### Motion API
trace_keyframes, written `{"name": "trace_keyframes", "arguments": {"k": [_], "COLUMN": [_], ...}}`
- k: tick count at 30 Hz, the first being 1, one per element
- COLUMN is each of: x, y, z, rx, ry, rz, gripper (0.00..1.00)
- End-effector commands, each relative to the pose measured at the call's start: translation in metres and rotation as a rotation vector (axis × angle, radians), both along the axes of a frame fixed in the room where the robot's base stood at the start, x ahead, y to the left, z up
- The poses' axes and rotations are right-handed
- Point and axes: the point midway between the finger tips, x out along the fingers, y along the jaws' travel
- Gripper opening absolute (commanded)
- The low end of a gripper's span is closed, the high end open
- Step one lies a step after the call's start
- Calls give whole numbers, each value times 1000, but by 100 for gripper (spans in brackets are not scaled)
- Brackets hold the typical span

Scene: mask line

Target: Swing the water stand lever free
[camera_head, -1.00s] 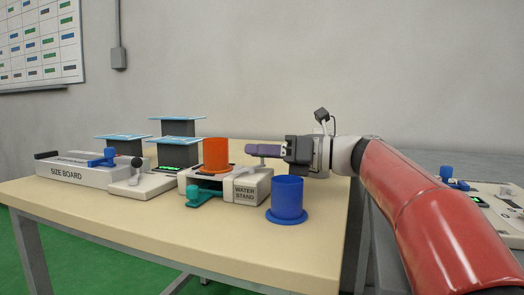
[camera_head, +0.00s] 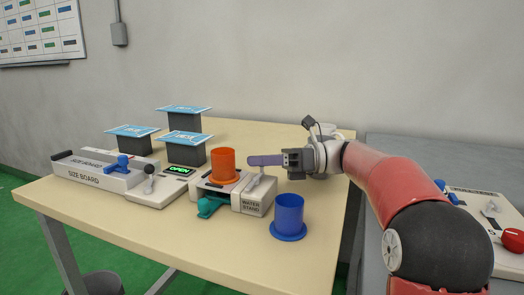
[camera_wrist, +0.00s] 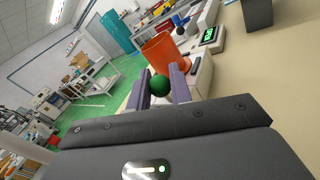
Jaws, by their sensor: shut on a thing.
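The water stand (camera_head: 253,203) is a pale box near the table's front, with an orange cup (camera_head: 223,166) upright on top. Its pale lever (camera_head: 258,179) rises at the right end of the top, leaning right. My gripper (camera_head: 265,160) reaches in from the right, its purple fingers at the lever's upper end. In the wrist view, a dark green ball knob (camera_wrist: 159,86) sits between the two fingers (camera_wrist: 163,83), which are shut on it. The fingers hide the knob in the head view. A teal part (camera_head: 209,206) sticks out at the stand's front left.
A blue cup (camera_head: 289,215) stands close to the stand's right. A display reading OPEN (camera_head: 179,170) and the size board (camera_head: 98,174) are on the left. Several dark blocks with blue-topped sheets (camera_head: 186,151) stand behind.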

Motion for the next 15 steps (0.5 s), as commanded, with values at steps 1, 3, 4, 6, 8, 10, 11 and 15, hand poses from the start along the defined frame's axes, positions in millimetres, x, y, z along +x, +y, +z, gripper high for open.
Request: {"name": "trace_keyframes", "arguments": {"k": [1,3,4,6,8,10,11,15], "x": [0,0,0,0,0,0,0,0], "y": [0,0,0,0,0,0,0,0], "z": [-1,-1,-1,-1,-1,-1,-1,0], "rx": [-1,0,0,-1,-1,-1,-1,0], "ry": [0,-1,-1,-1,-1,-1,-1,-1], "rz": [1,1,1,0,0,0,0,0], "gripper": [0,0,0,0,25,34,38,41]}}
